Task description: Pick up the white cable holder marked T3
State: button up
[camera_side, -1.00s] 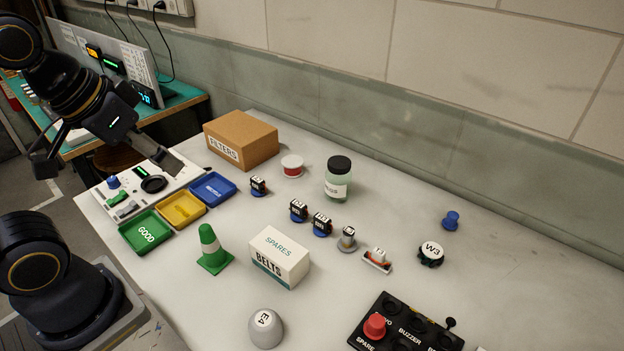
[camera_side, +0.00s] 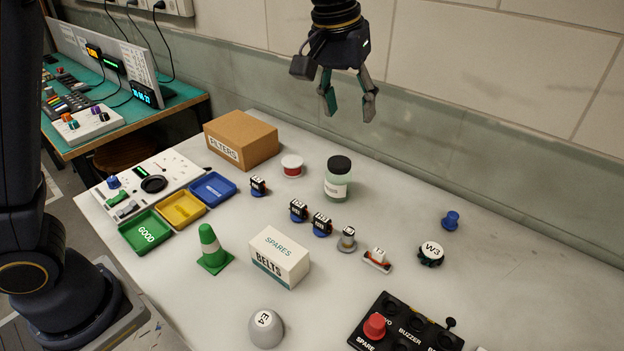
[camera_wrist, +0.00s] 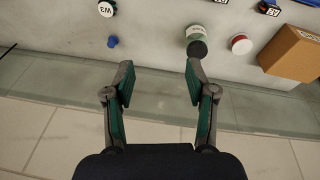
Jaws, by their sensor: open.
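The white cable holder (camera_side: 378,259), with a small mark that looks like T3 and an orange-brown part, sits upright on the pale bench right of centre in the side view. I do not see it in the wrist view. My gripper (camera_side: 349,108) is open and empty, high above the back of the bench and well away from the holder. In the wrist view, the two fingers (camera_wrist: 158,82) are spread with nothing between them.
A grey piece (camera_side: 347,239) stands close left of the holder, and the round W3 piece (camera_side: 431,253) to its right. A black button box (camera_side: 397,318) is in front. A jar (camera_side: 338,180), a FILTERS box (camera_side: 240,140) and a BELTS box (camera_side: 280,257) stand further left.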

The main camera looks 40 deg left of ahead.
jog(key=m+g, duration=0.2)
send_over(379, 252)
notch_tip(379, 252, down, 12)
jog(key=shift+y, duration=0.4)
jog(key=f, duration=1.2)
jog(key=shift+s+d+f, duration=0.3)
jog(key=shift+d+f, duration=0.05)
jog(key=shift+d, duration=0.05)
jog(key=shift+w+a+f, duration=0.1)
jog(key=shift+a+f, duration=0.05)
jog(key=shift+f, duration=0.9)
jog(key=shift+w+a+f, duration=0.1)
jog(key=shift+f, duration=0.95)
jog(key=shift+w+a+f, duration=0.1)
jog(key=shift+a+f, duration=0.05)
jog(key=shift+f, duration=0.9)
jog(key=shift+c, duration=0.4)
grip_shut()
